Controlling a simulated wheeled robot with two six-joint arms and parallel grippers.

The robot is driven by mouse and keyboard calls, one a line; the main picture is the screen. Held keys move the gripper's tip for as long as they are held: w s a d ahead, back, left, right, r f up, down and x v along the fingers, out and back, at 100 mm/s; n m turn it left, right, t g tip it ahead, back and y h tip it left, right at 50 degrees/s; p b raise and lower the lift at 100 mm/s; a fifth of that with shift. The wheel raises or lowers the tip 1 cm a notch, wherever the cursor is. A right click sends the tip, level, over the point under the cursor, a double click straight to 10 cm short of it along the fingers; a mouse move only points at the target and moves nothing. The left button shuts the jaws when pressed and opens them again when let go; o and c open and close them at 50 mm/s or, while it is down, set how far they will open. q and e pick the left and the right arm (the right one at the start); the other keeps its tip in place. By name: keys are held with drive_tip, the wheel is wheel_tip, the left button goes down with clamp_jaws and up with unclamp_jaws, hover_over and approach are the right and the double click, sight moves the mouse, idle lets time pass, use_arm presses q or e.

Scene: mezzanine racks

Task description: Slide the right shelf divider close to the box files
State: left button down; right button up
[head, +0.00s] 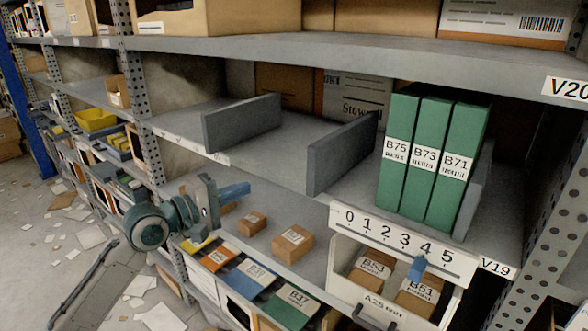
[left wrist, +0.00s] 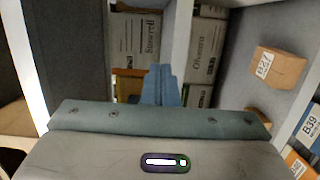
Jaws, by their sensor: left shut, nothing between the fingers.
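Three green box files (head: 431,160), labelled B75, B73 and B71, stand side by side on the middle shelf (head: 290,150). A grey upright divider (head: 342,155) stands to their left, with a clear gap between. Another grey divider (head: 240,122) stands farther left. A grey panel (head: 481,185) is partly hidden at the right side of the files. My left gripper (head: 236,190) is shut and empty, in front of and below the shelf's front edge, left of the nearer divider. Its blue fingers (left wrist: 162,86) are together in the left wrist view. My right gripper is out of view.
A white scale strip (head: 400,245) numbered 0 to 5 has a blue tab (head: 417,269). Below it is an open drawer (head: 345,285) with small boxes. Small brown boxes (head: 293,243) stand on the lower shelf. An upper shelf (head: 330,50) overhangs the dividers. Papers litter the floor.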

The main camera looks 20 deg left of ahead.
use_arm(q)
drive_tip(key=w+d+r+p, duration=0.2)
drive_tip(key=w+d+p, duration=0.3)
drive_tip(key=d, duration=0.6)
drive_tip(key=shift+w+h, duration=0.3)
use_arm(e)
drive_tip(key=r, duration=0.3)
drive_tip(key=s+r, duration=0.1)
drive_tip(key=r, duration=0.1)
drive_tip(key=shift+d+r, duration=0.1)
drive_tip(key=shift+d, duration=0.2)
use_arm(q)
drive_tip(key=shift+p, duration=0.35)
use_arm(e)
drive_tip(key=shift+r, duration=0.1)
